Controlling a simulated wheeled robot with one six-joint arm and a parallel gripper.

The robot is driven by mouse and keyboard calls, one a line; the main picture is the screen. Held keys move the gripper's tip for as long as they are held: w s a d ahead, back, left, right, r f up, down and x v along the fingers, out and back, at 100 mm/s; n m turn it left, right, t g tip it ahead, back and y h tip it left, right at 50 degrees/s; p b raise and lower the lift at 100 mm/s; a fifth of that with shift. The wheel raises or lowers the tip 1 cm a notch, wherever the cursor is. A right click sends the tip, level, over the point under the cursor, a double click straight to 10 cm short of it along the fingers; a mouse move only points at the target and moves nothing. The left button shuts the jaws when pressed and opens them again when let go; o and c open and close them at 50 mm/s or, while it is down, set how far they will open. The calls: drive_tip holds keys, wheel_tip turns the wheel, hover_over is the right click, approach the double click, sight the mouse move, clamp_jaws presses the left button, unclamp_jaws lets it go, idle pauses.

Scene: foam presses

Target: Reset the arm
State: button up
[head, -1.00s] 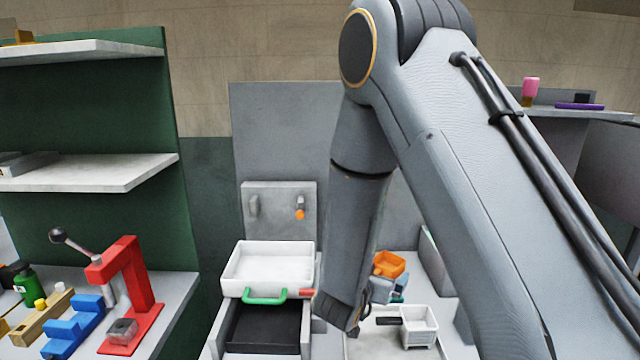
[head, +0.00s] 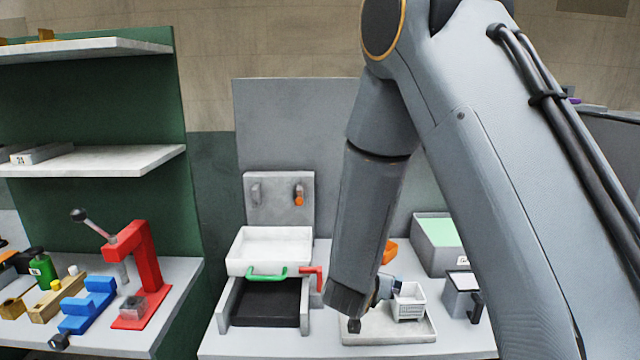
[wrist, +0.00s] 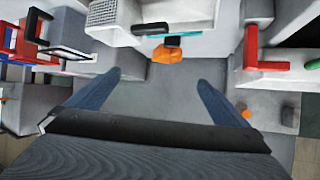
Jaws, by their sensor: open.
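My arm (head: 370,210) reaches down from the upper right of the head view and bends over the right-hand table. In the wrist view, my gripper (wrist: 159,78) has its two blue fingers spread wide apart with nothing between them. In the head view the gripper is mostly hidden behind the arm's lower link. An orange bin (wrist: 166,54) shows beyond the fingertips in the wrist view; it also shows beside the arm in the head view (head: 389,251).
A press station with a white tray (head: 270,249), green handle (head: 267,273) and dark drawer stands left of my arm. A white basket (head: 409,302) and a grey box (head: 446,262) stand right. A red lever press (head: 147,262) stands on the left bench, under shelves (head: 95,162).

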drive_tip(key=s+d+f+n+g+y+b, duration=0.2)
drive_tip(key=s+d+g+b, duration=0.1)
drive_tip(key=s, duration=0.8)
drive_tip(key=s+d+f+n+g+y+b, duration=0.2)
drive_tip(key=s+g+b, duration=0.3)
drive_tip(key=s, duration=0.6)
drive_tip(key=shift+s+d+f+n+g+y+b, duration=0.35)
drive_tip(key=shift+d+f+n+g, duration=0.2)
drive_tip(key=shift+f+g, duration=0.35)
drive_tip(key=shift+s+r, duration=0.1)
drive_tip(key=shift+r, duration=0.05)
